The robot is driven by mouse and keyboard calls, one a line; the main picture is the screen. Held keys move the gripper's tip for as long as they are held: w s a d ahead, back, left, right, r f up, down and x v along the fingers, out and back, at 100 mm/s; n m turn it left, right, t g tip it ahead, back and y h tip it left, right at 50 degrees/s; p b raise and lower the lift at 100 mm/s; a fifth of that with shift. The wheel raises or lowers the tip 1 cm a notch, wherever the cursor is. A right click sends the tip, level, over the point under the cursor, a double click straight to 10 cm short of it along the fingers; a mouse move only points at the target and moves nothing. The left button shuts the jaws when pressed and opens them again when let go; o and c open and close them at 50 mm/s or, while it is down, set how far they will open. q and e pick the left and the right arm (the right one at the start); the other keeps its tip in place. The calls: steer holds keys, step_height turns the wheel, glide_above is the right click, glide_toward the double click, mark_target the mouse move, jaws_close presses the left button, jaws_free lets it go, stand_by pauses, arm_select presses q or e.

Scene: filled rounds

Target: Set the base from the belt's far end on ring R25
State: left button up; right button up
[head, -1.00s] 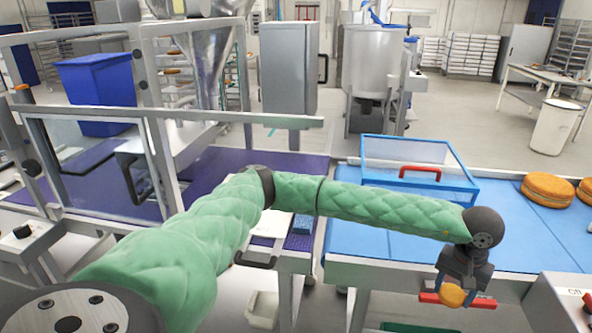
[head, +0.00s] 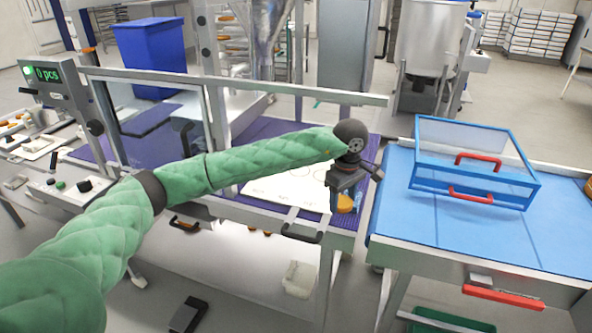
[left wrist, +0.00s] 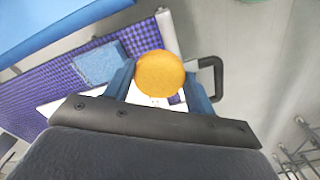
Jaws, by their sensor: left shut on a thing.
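My left gripper (head: 344,200) is shut on a round golden-orange base (head: 346,204). The base also shows between the two blue fingers in the left wrist view (left wrist: 160,73). The gripper hangs at the right end of a white board (head: 268,191) with faint printed rings, on the purple surface. In the left wrist view only part of the board (left wrist: 56,106) shows beneath the gripper. The ring labels are too small to read, so I cannot tell which is R25. My right gripper is in neither view.
A blue textured pad (left wrist: 99,65) lies beside the board. A blue-framed clear cover (head: 470,165) with red handles stands on the blue belt (head: 410,225) at right. A metal frame rail (head: 250,90) runs behind my arm. A black handle (head: 300,236) juts from the front edge.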

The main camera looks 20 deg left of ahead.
arm_select(q)
steer(key=w+a+r+n+p, duration=0.2)
steer(key=w+a+r+n, duration=0.4)
steer(key=n, duration=0.8)
steer(key=n+p, duration=0.6)
steer(key=n, duration=0.9)
glide_above(299, 171)
steer(key=f, duration=0.7)
steer(key=shift+d+f, duration=0.1)
steer(key=shift+d, duration=0.1)
steer(key=shift+w+a+f, duration=0.1)
steer(key=shift+w+f, duration=0.1)
steer(key=shift+f, duration=0.1)
step_height(299, 171, down, 3)
steer(key=shift+r+p, duration=0.1)
steer(key=shift+p, duration=0.85)
steer(key=shift+f, duration=0.5)
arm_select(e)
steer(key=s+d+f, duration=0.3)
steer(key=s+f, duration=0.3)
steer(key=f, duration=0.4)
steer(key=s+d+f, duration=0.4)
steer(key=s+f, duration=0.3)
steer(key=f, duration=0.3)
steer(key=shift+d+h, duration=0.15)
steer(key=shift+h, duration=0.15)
arm_select(q)
steer(key=shift+f, duration=0.1)
